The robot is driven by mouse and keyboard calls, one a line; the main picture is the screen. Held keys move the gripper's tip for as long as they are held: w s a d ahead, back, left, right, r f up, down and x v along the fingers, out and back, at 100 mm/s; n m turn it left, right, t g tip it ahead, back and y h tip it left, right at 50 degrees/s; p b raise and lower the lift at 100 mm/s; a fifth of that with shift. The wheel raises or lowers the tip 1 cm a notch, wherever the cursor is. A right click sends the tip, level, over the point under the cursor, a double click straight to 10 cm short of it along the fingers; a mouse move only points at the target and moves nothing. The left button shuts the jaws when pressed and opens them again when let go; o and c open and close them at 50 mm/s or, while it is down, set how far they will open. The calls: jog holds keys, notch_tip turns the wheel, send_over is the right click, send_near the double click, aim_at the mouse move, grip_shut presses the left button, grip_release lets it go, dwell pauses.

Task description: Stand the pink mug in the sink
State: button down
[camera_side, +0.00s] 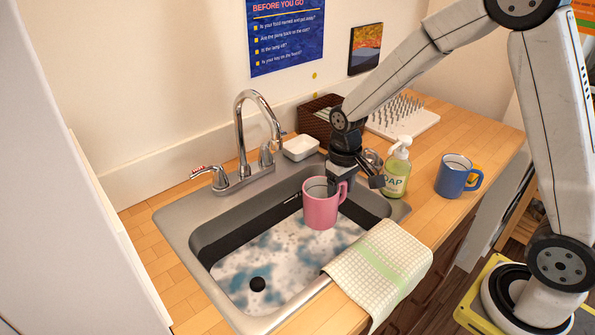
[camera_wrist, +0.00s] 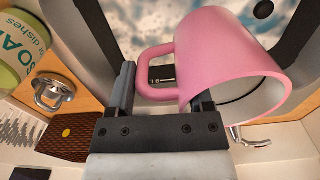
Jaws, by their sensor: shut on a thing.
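The pink mug (camera_side: 320,208) is upright over the sink basin, near its right end. The sink (camera_side: 178,222) is grey metal with a dark inner wall and a foamy, blue-and-white patched bottom. I cannot tell whether the mug's base touches the bottom. My gripper (camera_side: 357,181) is at the mug's right side, shut on it by the handle side. In the wrist view, the pink mug (camera_wrist: 228,55) fills the upper right with its handle between the fingers of my gripper (camera_wrist: 163,90); the right fingertip is partly hidden by the mug.
A faucet (camera_side: 240,135) rises behind the basin. A soap bottle (camera_side: 397,170) and a blue mug (camera_side: 453,176) stand on the counter to the right. A checked towel (camera_side: 380,270) drapes over the front edge. A white soap dish (camera_side: 300,148) sits behind. The basin's left part is clear.

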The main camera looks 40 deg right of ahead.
jog(key=shift+w+d+f+n, duration=0.2)
jog(key=shift+f+n, duration=0.2)
jog(key=shift+f, duration=0.05)
jog(key=shift+w+d+f+n, duration=0.15)
jog(key=shift+d+f+n, duration=0.05)
jog(key=shift+f+n, duration=0.25)
jog(key=w+d+f+n, duration=0.35)
jog(key=d+f, duration=0.25)
jog(key=d, duration=0.2)
send_over(344, 236)
notch_tip(344, 236, down, 6)
jog(key=shift+w+f+n, duration=0.15)
jog(key=shift+n, duration=0.25)
jog(key=shift+f, duration=1.85)
jog(key=shift+f, duration=0.15)
grip_release()
